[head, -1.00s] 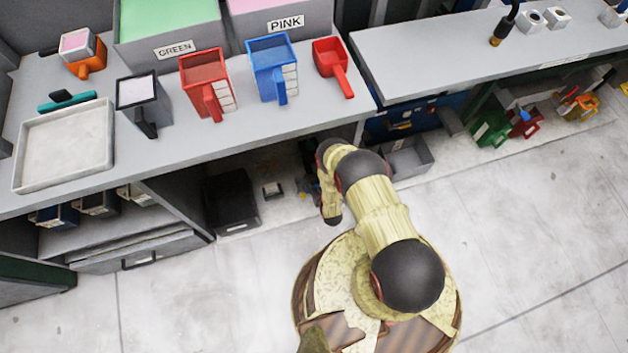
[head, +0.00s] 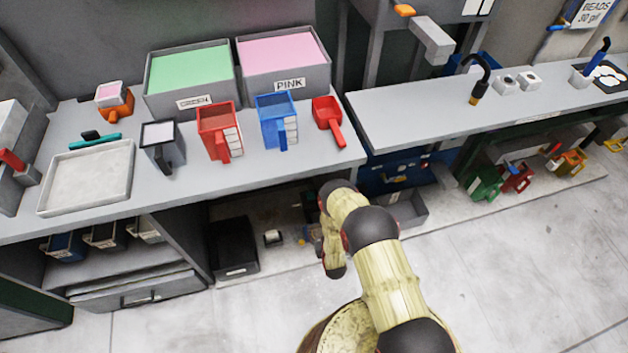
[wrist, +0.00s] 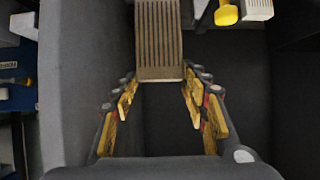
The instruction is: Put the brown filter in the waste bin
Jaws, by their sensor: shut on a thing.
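The brown filter (wrist: 159,42) is a slatted rectangular piece at the top middle of the wrist view. My gripper (wrist: 160,82) is shut on its near end, one finger at each side. Below the fingers is a dark grey recess with a lighter grey wall at its left; I cannot tell if this is the waste bin. In the head view my arm reaches low under the bench and hides the filter and most of the gripper. A black open bin (head: 232,248) and a grey open box (head: 408,208) stand on the floor there; neither is clearly marked as waste.
The bench (head: 110,205) above carries a grey tray (head: 90,178), a red jug (head: 217,132), a blue jug (head: 275,120) and a red scoop (head: 328,120). A yellow object (wrist: 226,13) lies near the filter in the wrist view.

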